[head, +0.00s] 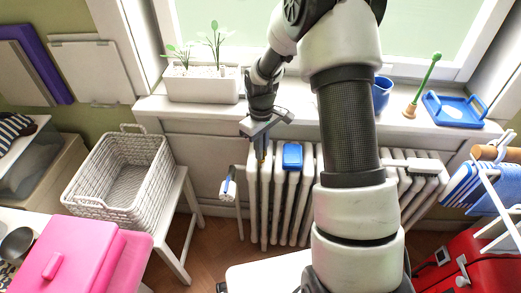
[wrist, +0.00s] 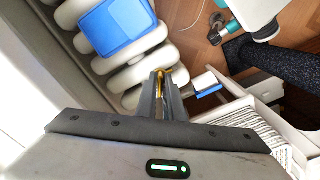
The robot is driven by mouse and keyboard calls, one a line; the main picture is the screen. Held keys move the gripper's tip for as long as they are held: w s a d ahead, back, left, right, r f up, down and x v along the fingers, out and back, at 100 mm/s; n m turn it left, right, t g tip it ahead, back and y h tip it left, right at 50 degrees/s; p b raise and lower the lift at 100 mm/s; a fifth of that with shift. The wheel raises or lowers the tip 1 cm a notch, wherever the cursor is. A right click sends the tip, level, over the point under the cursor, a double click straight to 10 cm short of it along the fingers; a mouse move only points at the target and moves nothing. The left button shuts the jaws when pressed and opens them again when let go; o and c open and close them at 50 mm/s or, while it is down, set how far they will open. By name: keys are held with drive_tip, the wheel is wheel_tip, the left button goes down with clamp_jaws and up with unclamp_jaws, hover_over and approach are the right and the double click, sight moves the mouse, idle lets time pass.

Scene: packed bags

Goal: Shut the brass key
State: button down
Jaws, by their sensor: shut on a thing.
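The brass key (wrist: 158,74) shows as a small yellow piece between my fingertips in the wrist view. In the head view the key (head: 262,158) is a thin yellowish sliver at the top left end of the white radiator (head: 279,200). My gripper (head: 259,148) points down there, and its fingers (wrist: 165,88) are shut on the key. The fingers hide most of the key, so I cannot tell how far it is turned.
A blue container (head: 292,157) hangs on the radiator just right of my gripper. A white and blue valve head (head: 228,188) is at the radiator's left. A wicker basket (head: 122,170) stands on a white bench farther left. A planter (head: 202,85) stands on the windowsill.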

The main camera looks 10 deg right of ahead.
drive_tip(key=m, duration=0.6)
drive_tip(key=shift+a, duration=0.1)
drive_tip(key=shift+m, duration=1.1)
drive_tip(key=m, duration=0.3)
drive_tip(key=shift+m, duration=0.4)
drive_tip(key=c, duration=1.6)
unclamp_jaws()
drive_tip(key=shift+r, duration=0.1)
